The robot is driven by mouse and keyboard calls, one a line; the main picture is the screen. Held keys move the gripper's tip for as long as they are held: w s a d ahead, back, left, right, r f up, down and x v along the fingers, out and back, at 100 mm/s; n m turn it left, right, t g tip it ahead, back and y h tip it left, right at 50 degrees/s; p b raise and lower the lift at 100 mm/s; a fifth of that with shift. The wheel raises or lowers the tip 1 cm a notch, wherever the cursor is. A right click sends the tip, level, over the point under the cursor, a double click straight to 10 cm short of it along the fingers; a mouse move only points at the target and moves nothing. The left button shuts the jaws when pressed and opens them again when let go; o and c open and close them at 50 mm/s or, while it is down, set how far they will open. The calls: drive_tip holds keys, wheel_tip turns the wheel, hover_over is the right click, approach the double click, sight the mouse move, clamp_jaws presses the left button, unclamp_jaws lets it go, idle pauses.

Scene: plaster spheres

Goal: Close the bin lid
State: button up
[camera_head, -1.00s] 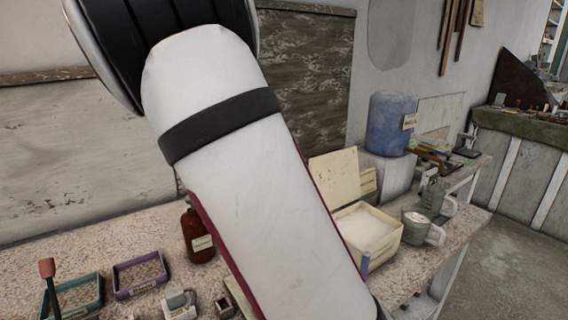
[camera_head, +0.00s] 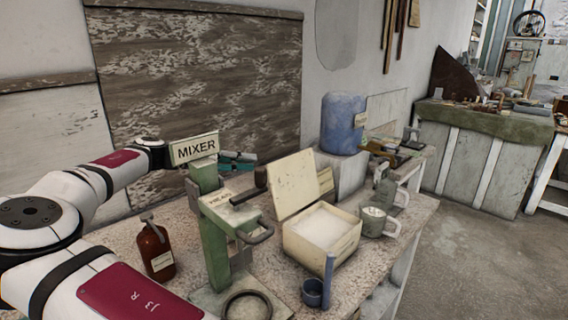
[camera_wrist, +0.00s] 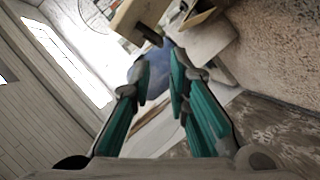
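The bin (camera_head: 322,252) is a cream box with white powder in it, on the workbench in the head view. Its cream lid (camera_head: 293,186) stands up open at the back left edge of the box. My gripper (camera_head: 238,160) shows as a bit of teal left of the lid, partly hidden behind the mixer's sign. In the wrist view the two teal fingers (camera_wrist: 160,74) are apart with nothing held between them. A pale slab lies above the fingertips there, but I cannot tell whether it is the lid.
A green mixer (camera_head: 213,235) stands left of the bin, near my arm. A brown bottle (camera_head: 156,252) is farther left. A small blue cup (camera_head: 314,293) is in front of the bin, and a grey mug (camera_head: 373,221) is right of it. A blue drum (camera_head: 341,122) stands behind.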

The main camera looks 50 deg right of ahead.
sight(283, 163)
drive_tip(key=x, duration=1.1)
drive_tip(key=shift+s+d+f+p, duration=0.1)
drive_tip(key=shift+d+p, duration=0.2)
drive_tip(key=shift+p, duration=0.1)
clamp_jaws()
